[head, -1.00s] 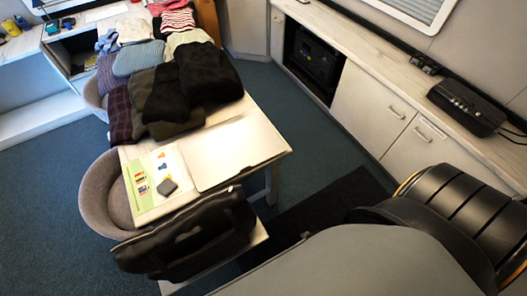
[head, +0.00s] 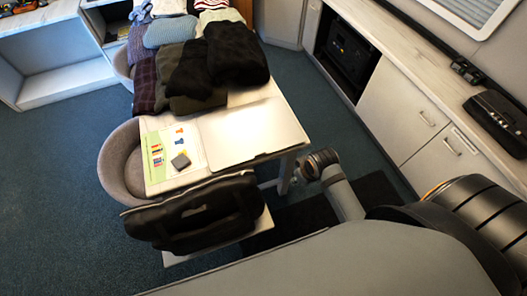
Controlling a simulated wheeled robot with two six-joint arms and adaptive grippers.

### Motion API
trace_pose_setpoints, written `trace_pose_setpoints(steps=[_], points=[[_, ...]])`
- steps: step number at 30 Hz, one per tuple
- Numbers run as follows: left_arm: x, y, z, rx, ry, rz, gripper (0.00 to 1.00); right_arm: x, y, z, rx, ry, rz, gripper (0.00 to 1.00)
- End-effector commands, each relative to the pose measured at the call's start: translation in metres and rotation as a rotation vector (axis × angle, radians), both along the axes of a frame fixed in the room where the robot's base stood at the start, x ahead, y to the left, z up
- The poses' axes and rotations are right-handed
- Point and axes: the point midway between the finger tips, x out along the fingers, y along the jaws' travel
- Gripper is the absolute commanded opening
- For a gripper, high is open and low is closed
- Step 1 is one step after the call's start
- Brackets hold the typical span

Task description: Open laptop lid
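The closed silver laptop (head: 250,135) lies flat near the front right corner of the white table (head: 186,183). Its lid is down, and a small notch shows on its front edge. Part of my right arm reaches up just right of the table's front corner, apart from the laptop. My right gripper (head: 298,179) shows only as a small, unclear piece beside the table edge, and its fingers cannot be made out. My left gripper is not in view.
A pile of folded clothes (head: 225,55) covers the table behind the laptop. A printed sheet (head: 160,160) with a small grey block (head: 181,161) lies to its left. A grey chair (head: 118,165) is on the left.

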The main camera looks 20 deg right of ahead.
Motion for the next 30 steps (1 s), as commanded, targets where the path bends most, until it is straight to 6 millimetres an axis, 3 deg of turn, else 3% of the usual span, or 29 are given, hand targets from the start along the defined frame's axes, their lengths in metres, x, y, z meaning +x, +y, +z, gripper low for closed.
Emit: trace_pose_setpoints(steps=[3,18,25,30], points=[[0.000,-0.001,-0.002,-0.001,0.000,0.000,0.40,0.021,0.011,0.023,0.005,-0.003,0.220,0.28],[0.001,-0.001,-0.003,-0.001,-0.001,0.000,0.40,0.125,0.039,0.068,0.044,-0.154,1.220,0.28],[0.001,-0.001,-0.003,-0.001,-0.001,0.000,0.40,0.132,0.041,0.071,0.047,-0.182,1.298,0.28],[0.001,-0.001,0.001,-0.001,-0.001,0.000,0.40,0.135,0.050,0.052,0.052,-0.180,1.294,0.28]])
